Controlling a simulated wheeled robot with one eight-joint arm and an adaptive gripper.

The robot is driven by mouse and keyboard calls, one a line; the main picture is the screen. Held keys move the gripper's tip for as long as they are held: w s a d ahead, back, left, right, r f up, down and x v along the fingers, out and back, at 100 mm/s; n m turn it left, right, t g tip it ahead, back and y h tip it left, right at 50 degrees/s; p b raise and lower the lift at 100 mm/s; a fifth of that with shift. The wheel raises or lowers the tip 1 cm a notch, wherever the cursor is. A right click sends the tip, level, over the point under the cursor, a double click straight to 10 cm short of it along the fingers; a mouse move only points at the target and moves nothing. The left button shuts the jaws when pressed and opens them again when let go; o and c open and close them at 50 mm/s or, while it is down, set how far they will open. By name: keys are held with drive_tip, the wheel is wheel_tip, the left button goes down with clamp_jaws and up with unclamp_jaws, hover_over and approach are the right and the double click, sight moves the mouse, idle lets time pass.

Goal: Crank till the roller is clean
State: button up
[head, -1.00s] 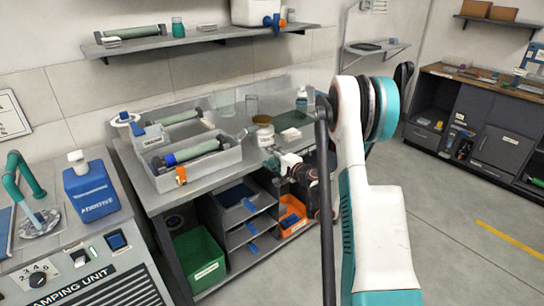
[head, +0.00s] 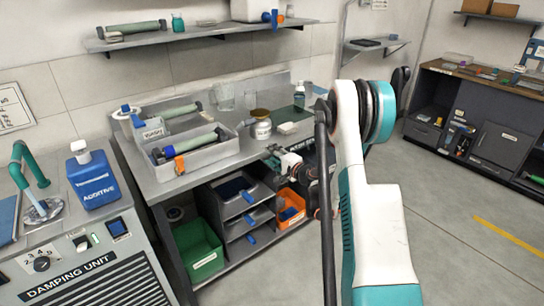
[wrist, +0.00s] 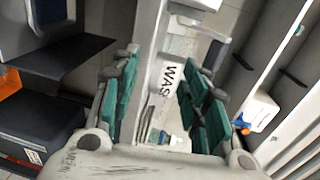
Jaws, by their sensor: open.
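A grey wash trough (head: 210,157) with a WASH label stands on the bench. A pale green roller (head: 190,145) lies in its front bay, with a blue piece and an orange piece (head: 179,163) at its left end. I cannot tell whether the roller is clean. Another pale green roller (head: 180,112) lies behind it. My gripper (head: 274,155) is open and empty, right of the trough and apart from it. In the wrist view, its teal finger pads (wrist: 163,110) are spread, with the WASH label (wrist: 168,82) seen beyond between them.
A jar (head: 261,130), a white block (head: 288,128) and a dark bottle (head: 299,97) stand right of the trough. Below the bench are a green bin (head: 200,255), dark trays and an orange bin (head: 291,211). The damping unit (head: 75,275) stands at left. The floor at right is clear.

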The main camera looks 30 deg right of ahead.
drive_tip(key=shift+s, duration=0.1)
drive_tip(key=s, duration=0.7)
drive_tip(key=shift+s+d+r, duration=0.15)
drive_tip(key=shift+d+r, duration=0.25)
drive_tip(key=shift+r, duration=0.05)
idle(0.5)
